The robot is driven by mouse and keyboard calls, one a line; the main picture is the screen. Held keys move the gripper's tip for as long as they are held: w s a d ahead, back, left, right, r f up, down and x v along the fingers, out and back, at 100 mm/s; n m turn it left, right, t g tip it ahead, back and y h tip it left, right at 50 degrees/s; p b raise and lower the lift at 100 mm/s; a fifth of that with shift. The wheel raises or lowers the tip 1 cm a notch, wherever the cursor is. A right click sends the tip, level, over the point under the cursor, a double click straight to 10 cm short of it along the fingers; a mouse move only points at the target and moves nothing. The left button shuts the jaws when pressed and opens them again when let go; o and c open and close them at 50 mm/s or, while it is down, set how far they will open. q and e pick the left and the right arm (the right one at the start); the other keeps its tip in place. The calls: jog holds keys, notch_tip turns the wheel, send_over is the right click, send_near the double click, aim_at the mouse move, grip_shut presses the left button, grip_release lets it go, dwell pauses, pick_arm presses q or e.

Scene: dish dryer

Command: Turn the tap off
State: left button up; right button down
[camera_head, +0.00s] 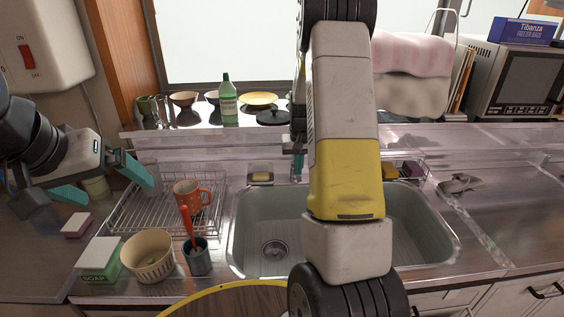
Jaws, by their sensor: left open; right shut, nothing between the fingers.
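The tap is not clearly visible; my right arm covers the middle of the sink's back edge, where a tap could be hidden. The sink (258,222) is an empty-looking metal basin with a drain. My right gripper (298,168) shows only as a narrow teal tip to the left of my arm, pointing down at the sink's back edge. It is shut, and whether it touches the tap cannot be seen. My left gripper (108,188) is open and empty at the left, its teal fingers spread above the counter by the dish rack.
A wire dish rack (127,219) holds an orange mug (190,194). A green bottle (228,101) stands on the back ledge. The right counter is mostly clear.

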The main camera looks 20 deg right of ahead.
jog(key=s+r, duration=0.3)
jog(key=r, duration=0.8)
jog(key=s+a+r+n+t+y, duration=0.2)
jog(key=s+a+r, duration=0.85)
jog(key=s, duration=0.25)
jog(key=s+a+r+n+t, duration=0.1)
jog(key=s+a, duration=0.5)
jog(key=s, duration=0.6)
jog(key=shift+r+n+t+y, duration=0.3)
jog(key=shift+r+t, duration=0.3)
jog(key=shift+r, duration=0.05)
